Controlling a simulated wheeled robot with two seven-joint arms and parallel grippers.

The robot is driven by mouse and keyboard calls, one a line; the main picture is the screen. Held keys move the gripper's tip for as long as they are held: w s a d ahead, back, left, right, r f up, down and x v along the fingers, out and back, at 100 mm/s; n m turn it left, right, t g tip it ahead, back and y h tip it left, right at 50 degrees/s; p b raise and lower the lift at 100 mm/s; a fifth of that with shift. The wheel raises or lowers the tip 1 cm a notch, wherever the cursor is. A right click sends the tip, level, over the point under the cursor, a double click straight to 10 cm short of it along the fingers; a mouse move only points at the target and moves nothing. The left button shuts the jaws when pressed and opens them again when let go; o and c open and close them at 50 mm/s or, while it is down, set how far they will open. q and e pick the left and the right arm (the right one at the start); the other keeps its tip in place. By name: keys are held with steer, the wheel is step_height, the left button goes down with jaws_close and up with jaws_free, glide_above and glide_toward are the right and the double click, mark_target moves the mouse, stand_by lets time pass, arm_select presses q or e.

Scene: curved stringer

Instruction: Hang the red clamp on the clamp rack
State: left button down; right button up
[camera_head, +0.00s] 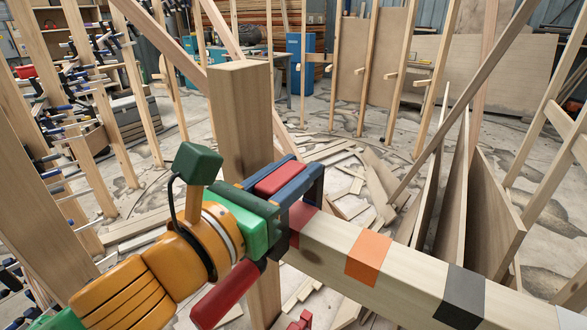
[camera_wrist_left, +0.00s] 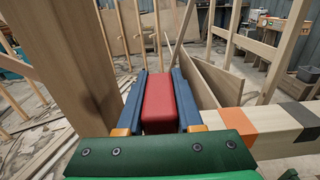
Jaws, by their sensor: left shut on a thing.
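My left gripper (camera_head: 288,178) reaches in from the lower left, beside a wooden post and the near end of a horizontal beam. Its blue fingers are shut on the red clamp (camera_head: 279,177), seen as a red block between them. In the left wrist view the clamp (camera_wrist_left: 159,103) fills the space between the fingers. A red bar (camera_head: 224,294) shows below the gripper, likely part of the clamp. The clamp's contact with the beam is hidden. The clamp rack (camera_head: 95,85), with several blue and black clamps, stands at the far left. My right gripper is not seen.
The beam (camera_head: 405,277) has red, orange and black bands and runs to the lower right. A thick wooden post (camera_head: 241,115) stands right behind the gripper. Upright studs and slanted boards (camera_head: 485,215) crowd the right. Loose wood strips lie on the floor.

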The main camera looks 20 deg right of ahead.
arm_select(q)
steer(key=shift+f+b, duration=0.85)
steer(key=shift+f, duration=0.3)
steer(key=shift+f+b, duration=0.3)
steer(key=shift+f, duration=0.2)
steer(key=shift+c, duration=2.4)
jaws_free()
steer(key=shift+f, duration=0.1)
